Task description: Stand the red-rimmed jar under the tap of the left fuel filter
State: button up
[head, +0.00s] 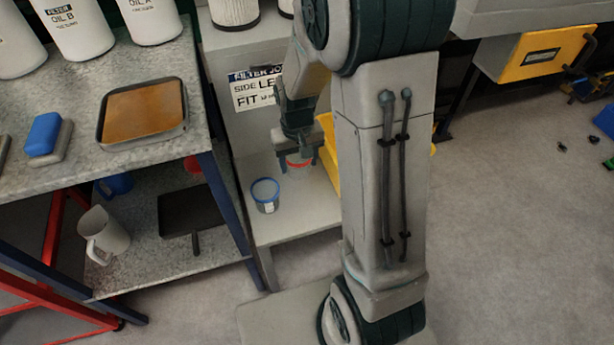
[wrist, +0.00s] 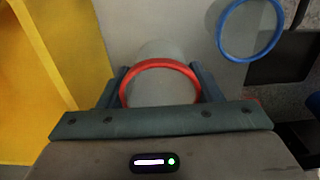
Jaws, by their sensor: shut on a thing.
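The red-rimmed jar (head: 298,161) is between the fingers of my gripper (head: 298,160) in the head view, above the low grey shelf (head: 300,208). In the wrist view its red rim (wrist: 160,64) sits between the two fingers of my gripper (wrist: 160,90), which is shut on it. Whether its base touches the shelf I cannot tell. White filters (head: 235,10) show at the top of the grey stand, partly cut off. No filter tap is clearly visible. A sign (head: 255,90) on the stand reads "FILTER JO", "SIDE LE", "FIT", partly hidden by my arm.
A blue-rimmed jar (head: 265,194) stands on the low shelf, left of my gripper; it shows in the wrist view too (wrist: 250,58). A yellow container (head: 329,150) is close on the right, partly behind my arm. A metal bench (head: 60,165) with a tray (head: 142,112) stands left.

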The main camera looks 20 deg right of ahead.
aim_at(299, 174)
jog(key=shift+f+b, duration=0.75)
jog(key=shift+f, duration=1.8)
jog(key=shift+f, duration=0.1)
jog(key=o, duration=1)
jog(key=shift+c, duration=0.2)
